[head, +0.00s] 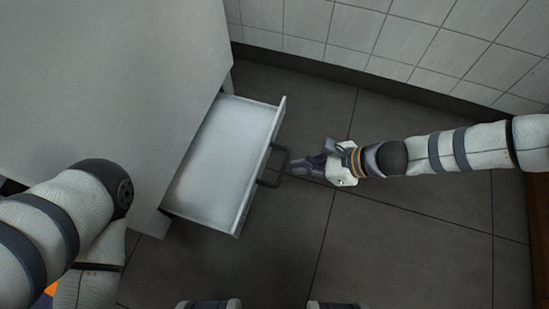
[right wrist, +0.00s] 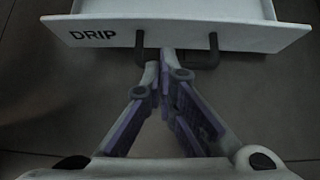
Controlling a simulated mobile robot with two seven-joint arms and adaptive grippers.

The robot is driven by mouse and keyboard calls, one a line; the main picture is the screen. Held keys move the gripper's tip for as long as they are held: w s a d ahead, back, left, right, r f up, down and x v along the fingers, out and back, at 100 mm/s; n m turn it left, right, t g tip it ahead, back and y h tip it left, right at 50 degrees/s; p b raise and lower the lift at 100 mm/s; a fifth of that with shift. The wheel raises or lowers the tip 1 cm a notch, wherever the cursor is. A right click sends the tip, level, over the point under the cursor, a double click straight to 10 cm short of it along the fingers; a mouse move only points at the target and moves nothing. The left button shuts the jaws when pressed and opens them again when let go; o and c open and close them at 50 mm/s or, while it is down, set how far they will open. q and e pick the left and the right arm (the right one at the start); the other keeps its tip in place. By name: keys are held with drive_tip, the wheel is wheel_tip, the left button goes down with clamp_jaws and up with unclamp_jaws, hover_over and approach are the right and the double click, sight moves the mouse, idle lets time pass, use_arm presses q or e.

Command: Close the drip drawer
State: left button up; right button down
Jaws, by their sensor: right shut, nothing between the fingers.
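The white drip drawer (head: 222,158) stands pulled out of the grey-white cabinet (head: 120,70), and its inside looks empty. Its front panel (right wrist: 240,37) bears the word DRIP in the right wrist view, with a dark bar handle (right wrist: 205,58) on it. The handle (head: 273,166) also shows in the head view, facing right. My right gripper (head: 300,165) is shut and empty, its tips close to the handle. In the right wrist view the fingertips (right wrist: 158,62) are at the handle's left part; I cannot tell whether they touch it. My left gripper is out of view.
Dark tiled floor (head: 390,240) lies open to the right of and below the drawer. A tiled wall (head: 400,35) runs along the top right. My left arm is at the lower left, beside the cabinet. A brown edge shows at the far right.

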drive_tip(key=w, duration=0.2)
drive_tip(key=b, duration=0.4)
approach(262, 167)
drive_tip(key=s+x, duration=0.1)
drive_tip(key=x, duration=0.3)
drive_tip(key=shift+w+a+f+b, duration=0.3)
drive_tip(key=shift+w+f, duration=0.15)
drive_tip(key=shift+w, duration=0.05)
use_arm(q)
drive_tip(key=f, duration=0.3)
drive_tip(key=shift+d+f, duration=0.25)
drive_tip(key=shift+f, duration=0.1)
